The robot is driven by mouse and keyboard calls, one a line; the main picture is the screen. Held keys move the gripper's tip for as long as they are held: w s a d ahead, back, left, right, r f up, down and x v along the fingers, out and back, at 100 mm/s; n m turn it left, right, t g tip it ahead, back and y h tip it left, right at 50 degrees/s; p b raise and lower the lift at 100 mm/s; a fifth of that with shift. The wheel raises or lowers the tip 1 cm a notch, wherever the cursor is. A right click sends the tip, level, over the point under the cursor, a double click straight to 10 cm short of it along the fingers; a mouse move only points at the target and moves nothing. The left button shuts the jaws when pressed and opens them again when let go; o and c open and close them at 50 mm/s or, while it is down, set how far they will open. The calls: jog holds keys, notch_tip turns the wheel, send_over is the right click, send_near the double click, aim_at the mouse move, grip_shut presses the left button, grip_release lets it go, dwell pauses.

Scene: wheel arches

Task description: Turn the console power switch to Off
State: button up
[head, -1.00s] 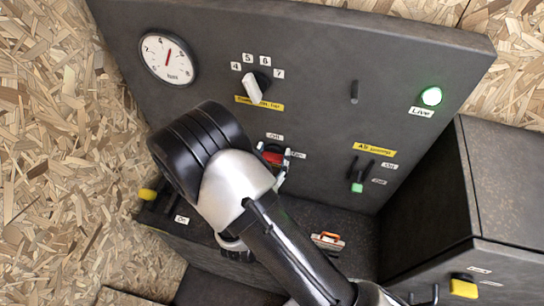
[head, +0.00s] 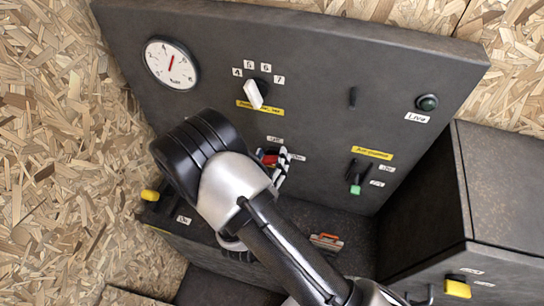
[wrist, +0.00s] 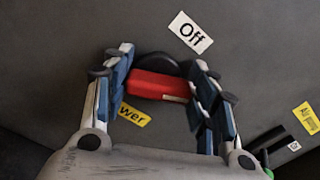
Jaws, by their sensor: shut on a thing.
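The red power switch (wrist: 155,87) lies between the two blue-padded fingers of my gripper (wrist: 168,98) in the wrist view, and the fingers are shut on it. A dark round part shows behind the red handle. The white Off label (wrist: 190,33) is just above the switch's right side. In the head view my gripper (head: 277,168) is at the console panel (head: 315,75), with only a bit of the red switch (head: 268,159) showing; my arm hides the area below. The Live lamp (head: 428,102) is dark.
Above the switch are a white-handled selector knob (head: 254,94) and a pressure gauge (head: 170,64). A green-tipped lever (head: 355,184) is to the right. A yellow-knobbed control (head: 150,195) is at lower left. An orange-handled item (head: 326,241) lies below the panel.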

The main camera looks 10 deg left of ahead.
jog(key=n+p, duration=0.2)
jog(key=n, duration=0.4)
jog(key=shift+a, duration=0.15)
jog(key=n+p, duration=0.2)
jog(key=n, duration=0.4)
jog(key=shift+f+n, duration=0.15)
jog(key=shift+n, duration=0.15)
jog(key=o, duration=1.1)
jog(key=shift+a, duration=0.1)
jog(key=shift+c, duration=0.2)
jog(key=shift+s, duration=0.1)
jog(key=s+a, duration=0.1)
jog(key=s, duration=1)
jog(key=shift+s+a, duration=0.3)
jog(key=shift+s, duration=0.05)
